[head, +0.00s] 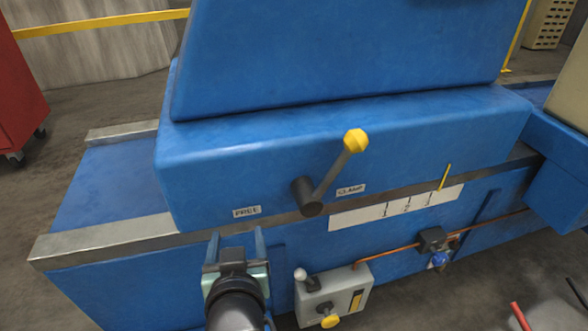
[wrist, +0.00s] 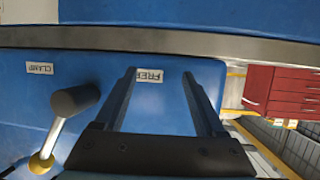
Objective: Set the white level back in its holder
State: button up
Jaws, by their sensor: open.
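I cannot make out the white level or its holder in either view. My gripper (head: 236,240) is at the lower middle of the head view, in front of the blue machine (head: 300,150), below the FREE label (head: 246,211). In the wrist view my gripper (wrist: 160,74) has its two fingers spread wide with nothing between them. The FREE label (wrist: 149,76) shows in the gap, on the blue face beyond the fingers.
A clamp lever (head: 333,170) with a yellow knob sticks out right of my gripper. A grey box (head: 333,293) with knobs sits lower right. A white scale strip (head: 397,208) and an orange pipe (head: 390,252) run along the machine. A red cabinet (head: 18,95) stands far left.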

jog(key=w+d+r+t, duration=0.25)
jog(key=r+t, duration=0.25)
jog(key=r, duration=1.3)
jog(key=s+d+r+t, duration=0.2)
jog(key=s+r+t, duration=0.1)
jog(key=r, duration=0.5)
jog(key=s+d+r+m+t+h, duration=0.1)
jog(key=s+d+r+t, duration=0.1)
jog(key=s+r, duration=0.3)
jog(key=s+d+r+m+t+h, duration=0.1)
jog(key=s+d+r+t, duration=0.2)
jog(key=r, duration=1)
jog(key=shift+s+t, duration=0.4)
jog(key=shift+s, duration=0.3)
jog(key=shift+a+r, duration=0.1)
